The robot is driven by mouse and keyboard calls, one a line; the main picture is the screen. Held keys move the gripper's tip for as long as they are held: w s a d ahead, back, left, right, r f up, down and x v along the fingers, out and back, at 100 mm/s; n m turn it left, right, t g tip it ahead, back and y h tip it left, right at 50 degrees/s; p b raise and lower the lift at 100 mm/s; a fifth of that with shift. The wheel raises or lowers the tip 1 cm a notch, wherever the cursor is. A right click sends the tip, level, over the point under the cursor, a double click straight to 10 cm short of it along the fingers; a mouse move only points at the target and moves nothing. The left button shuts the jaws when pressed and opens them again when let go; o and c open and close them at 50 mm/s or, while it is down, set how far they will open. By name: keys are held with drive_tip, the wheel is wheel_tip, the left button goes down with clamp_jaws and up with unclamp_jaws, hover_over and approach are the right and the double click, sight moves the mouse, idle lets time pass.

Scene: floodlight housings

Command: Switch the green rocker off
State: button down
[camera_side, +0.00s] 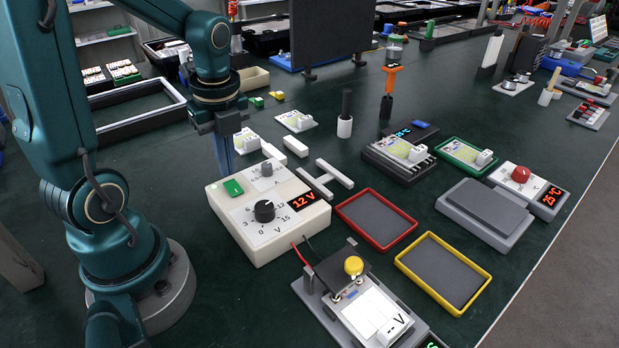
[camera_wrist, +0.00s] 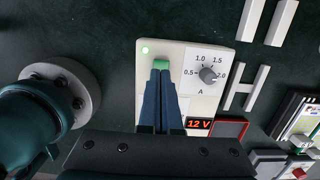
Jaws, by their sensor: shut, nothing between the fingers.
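The green rocker (camera_side: 233,188) sits at the left of the top face of a white power supply box (camera_side: 290,228). In the wrist view the rocker (camera_wrist: 161,63) shows just beyond my fingertips, which cover part of it. My gripper (camera_side: 227,172) is shut and empty, pointing down close to the rocker; I cannot tell whether it touches. A small green lamp (camera_wrist: 145,50) beside the rocker is lit. The red display (camera_side: 304,200) reads 12 V. Which way the rocker is tilted is not clear.
The box also carries a black knob (camera_side: 264,211) and a grey knob (camera_side: 266,169). A white H-shaped piece (camera_side: 325,179), a red-rimmed tray (camera_side: 376,220) and a yellow-rimmed tray (camera_side: 443,272) lie to its right. A device with a yellow button (camera_side: 354,265) stands in front.

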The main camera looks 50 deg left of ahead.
drive_tip(key=shift+a+f, duration=0.15)
drive_tip(key=shift+f, duration=1)
drive_tip(key=shift+f, duration=0.2)
drive_tip(key=shift+d+r, duration=0.2)
drive_tip(key=shift+d, duration=0.6)
wheel_tip(320, 180, up, 14)
drive_tip(key=d, duration=0.1)
drive_tip(key=shift+d, duration=0.3)
